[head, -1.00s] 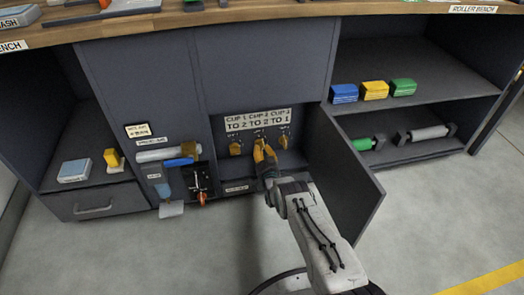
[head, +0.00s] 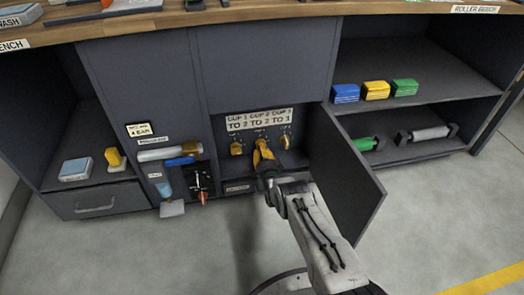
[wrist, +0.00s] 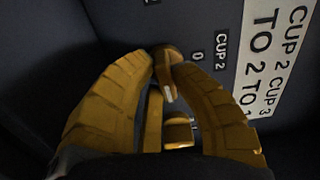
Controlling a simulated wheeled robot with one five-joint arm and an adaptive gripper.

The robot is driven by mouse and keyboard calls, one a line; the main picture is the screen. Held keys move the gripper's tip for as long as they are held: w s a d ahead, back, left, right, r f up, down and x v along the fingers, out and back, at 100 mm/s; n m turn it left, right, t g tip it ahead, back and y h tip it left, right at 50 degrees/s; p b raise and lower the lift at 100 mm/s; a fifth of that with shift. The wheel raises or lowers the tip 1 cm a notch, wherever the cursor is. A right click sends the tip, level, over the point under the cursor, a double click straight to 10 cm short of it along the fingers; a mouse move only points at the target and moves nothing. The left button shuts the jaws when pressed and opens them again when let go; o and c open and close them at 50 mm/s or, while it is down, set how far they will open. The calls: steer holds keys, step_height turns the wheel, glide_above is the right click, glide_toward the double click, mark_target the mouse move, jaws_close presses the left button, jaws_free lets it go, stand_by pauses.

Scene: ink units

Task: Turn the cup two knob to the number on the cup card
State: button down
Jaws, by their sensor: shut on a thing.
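The cup card (head: 259,120) is a white plate above a row of knobs in the open cabinet bay. It reads CUP 1, CUP 2, CUP 3 over TO numbers; the number for cup 2 is 2, also in the wrist view (wrist: 265,65). My yellow gripper (head: 261,146) is at the middle, cup two knob, shut on it and mostly hiding it in the head view. In the wrist view, my gripper's fingers (wrist: 164,65) close around the cup two knob (wrist: 169,88), which shows a white mark. A 0 shows beside the CUP 2 label. The knob's exact setting is unclear.
The cup one knob (head: 236,148) and cup three knob (head: 285,142) sit close on either side. An open door panel (head: 347,165) stands right of my arm. Shelves at right hold coloured blocks (head: 375,90).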

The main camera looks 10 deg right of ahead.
steer(key=shift+a+m, duration=0.1)
steer(key=shift+m, duration=0.4)
steer(key=c, duration=1.1)
jaws_free()
steer(key=shift+o, duration=0.2)
steer(key=s, duration=1.2)
steer(key=shift+s, duration=0.1)
